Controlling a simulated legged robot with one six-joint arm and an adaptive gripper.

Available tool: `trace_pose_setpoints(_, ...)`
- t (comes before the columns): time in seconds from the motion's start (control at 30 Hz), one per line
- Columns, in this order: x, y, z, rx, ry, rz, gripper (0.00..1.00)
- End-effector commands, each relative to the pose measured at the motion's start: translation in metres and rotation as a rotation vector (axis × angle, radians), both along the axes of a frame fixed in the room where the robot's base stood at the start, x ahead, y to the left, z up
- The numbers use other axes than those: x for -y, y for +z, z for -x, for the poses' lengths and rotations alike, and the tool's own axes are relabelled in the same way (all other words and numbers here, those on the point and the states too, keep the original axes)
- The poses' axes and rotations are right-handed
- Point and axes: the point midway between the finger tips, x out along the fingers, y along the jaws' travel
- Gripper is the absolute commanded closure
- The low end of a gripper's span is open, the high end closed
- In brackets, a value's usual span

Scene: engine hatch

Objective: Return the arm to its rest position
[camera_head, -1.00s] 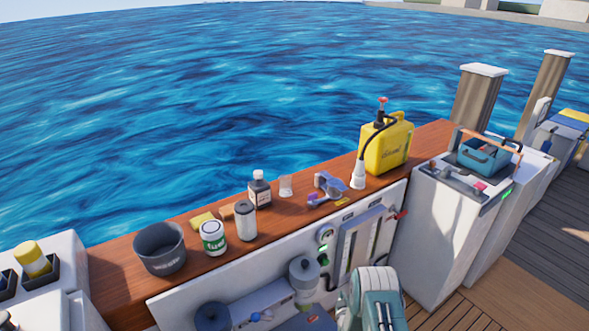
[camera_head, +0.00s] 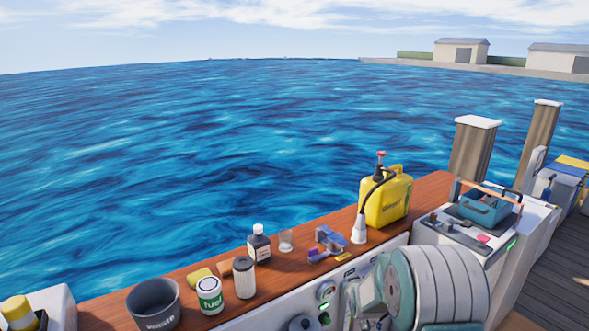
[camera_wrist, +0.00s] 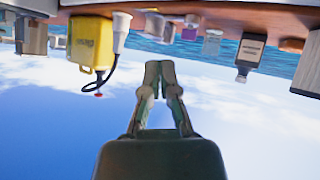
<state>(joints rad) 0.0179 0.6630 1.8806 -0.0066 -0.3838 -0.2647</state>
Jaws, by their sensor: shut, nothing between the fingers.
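My gripper (camera_wrist: 160,72) shows in the wrist view with its fingertips together and nothing between them. That view is upside down, with sky behind the fingers and the ledge along the top. My arm fills the lower right of the head view, where the gripper itself cannot be made out. The fingers are clear of the yellow jerrycan (camera_wrist: 88,42) and the dark bottle (camera_wrist: 250,52), which appear on either side of them.
A blue toolbox (camera_head: 484,210) sits at right. Water lies beyond.

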Motion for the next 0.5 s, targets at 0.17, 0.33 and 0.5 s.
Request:
trace_pose_setpoints(0.17,-0.002,0.063,0.033,-0.056,-0.018,-0.028,1.00)
trace_pose_setpoints(0.33,-0.004,0.111,0.074,-0.117,-0.039,-0.055,1.00)
trace_pose_setpoints(0.5,-0.005,0.151,0.122,-0.176,-0.060,-0.080,1.00)
